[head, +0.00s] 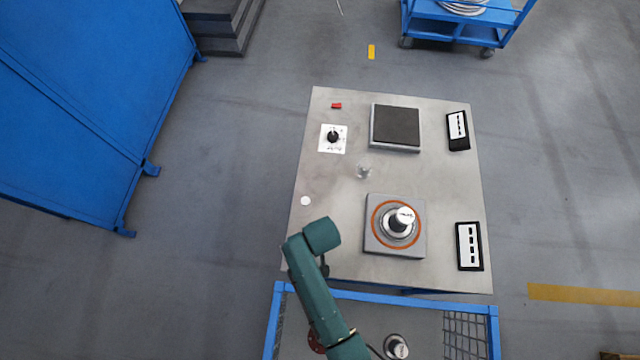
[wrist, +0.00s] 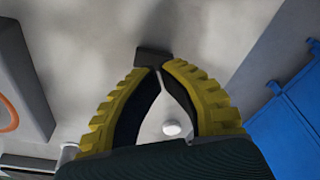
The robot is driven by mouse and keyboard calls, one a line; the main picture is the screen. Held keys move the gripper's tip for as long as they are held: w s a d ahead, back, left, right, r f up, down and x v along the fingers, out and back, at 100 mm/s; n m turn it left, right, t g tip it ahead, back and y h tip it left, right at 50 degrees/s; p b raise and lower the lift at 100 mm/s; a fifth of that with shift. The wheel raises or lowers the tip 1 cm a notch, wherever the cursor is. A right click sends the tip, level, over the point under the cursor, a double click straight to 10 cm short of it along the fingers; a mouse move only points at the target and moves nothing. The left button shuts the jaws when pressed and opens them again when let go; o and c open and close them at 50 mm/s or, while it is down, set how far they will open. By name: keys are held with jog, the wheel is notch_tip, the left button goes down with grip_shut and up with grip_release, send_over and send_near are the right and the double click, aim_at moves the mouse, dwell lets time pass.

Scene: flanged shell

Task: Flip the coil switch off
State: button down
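My gripper (wrist: 159,67) has yellow ribbed fingers with dark inner pads, and the tips meet. A small dark block (wrist: 153,56) shows right at the tips in the wrist view. I cannot tell whether it is a switch on the panel or touched by the fingers. No switch is clearly readable as the coil switch. In the head view, a black knob (head: 333,136) sits on a white label plate and a small red part (head: 336,105) lies above it. My green arm reaches over the panel's front left corner and hides the gripper there.
The grey panel table (head: 340,190) carries an orange-ringed block (head: 376,240) with a cylinder, a dark-topped block (head: 396,126), two black-framed labelled units (head: 469,246), a clear piece (head: 363,171) and a white disc (head: 305,201), also in the wrist view (wrist: 172,128). A blue wall (head: 90,100) stands left.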

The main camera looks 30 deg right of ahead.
jog(key=shift+r+p, duration=2.25)
jog(key=shift+r, duration=0.25)
